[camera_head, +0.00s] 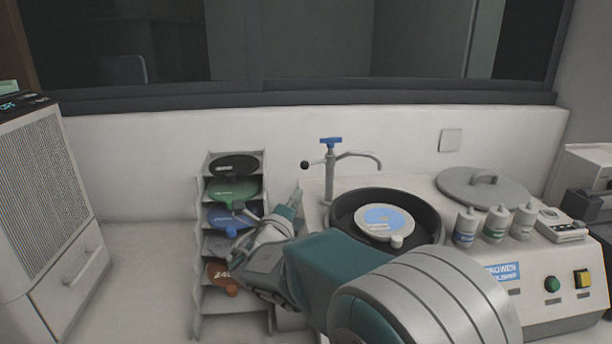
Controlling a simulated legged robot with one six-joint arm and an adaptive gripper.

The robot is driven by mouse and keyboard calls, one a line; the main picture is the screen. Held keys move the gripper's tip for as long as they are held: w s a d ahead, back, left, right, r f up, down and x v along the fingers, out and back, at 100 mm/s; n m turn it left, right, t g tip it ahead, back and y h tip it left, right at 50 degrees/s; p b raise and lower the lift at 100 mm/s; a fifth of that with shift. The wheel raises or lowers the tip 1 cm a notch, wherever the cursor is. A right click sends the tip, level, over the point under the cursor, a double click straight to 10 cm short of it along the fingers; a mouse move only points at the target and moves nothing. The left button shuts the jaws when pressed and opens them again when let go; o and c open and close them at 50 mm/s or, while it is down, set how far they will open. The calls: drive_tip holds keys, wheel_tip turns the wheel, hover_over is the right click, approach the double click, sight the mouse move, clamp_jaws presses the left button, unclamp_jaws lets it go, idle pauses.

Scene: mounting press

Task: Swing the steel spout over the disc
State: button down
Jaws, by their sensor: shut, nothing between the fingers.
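The steel spout (357,155) rises on a post behind the polisher bowl, with a blue T-handle (331,141) on top and a black ball knob (305,165) on its left. Its curved arm points right, and its tip hangs behind the bowl's rear rim, not above the disc. The disc (383,222) lies in the dark round bowl (343,207), pale with a blue centre label. My gripper (240,212) is shut and empty at the left, in front of the disc rack, well left of and below the spout. My arm hides part of the bowl's front and the machine's front left.
The rack (204,222) holds several coloured discs. A grey lid (482,187) and several small bottles (495,223) stand right of the bowl. A green button (552,284) and a yellow switch (583,279) are on the front panel. A wall stands close behind the spout.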

drive_tip(key=w+d+n+y, duration=0.1)
drive_tip(key=w+d+n, duration=0.1)
drive_tip(key=w, duration=0.8)
drive_tip(key=shift+w+d+r, duration=0.15)
drive_tip(key=shift+w+d, duration=0.05)
drive_tip(key=shift+w, duration=0.1)
idle(0.4)
drive_tip(key=shift+w+a+m+h, duration=0.2)
drive_tip(key=shift+a+m+h, duration=0.05)
drive_tip(key=shift+m+h, duration=0.15)
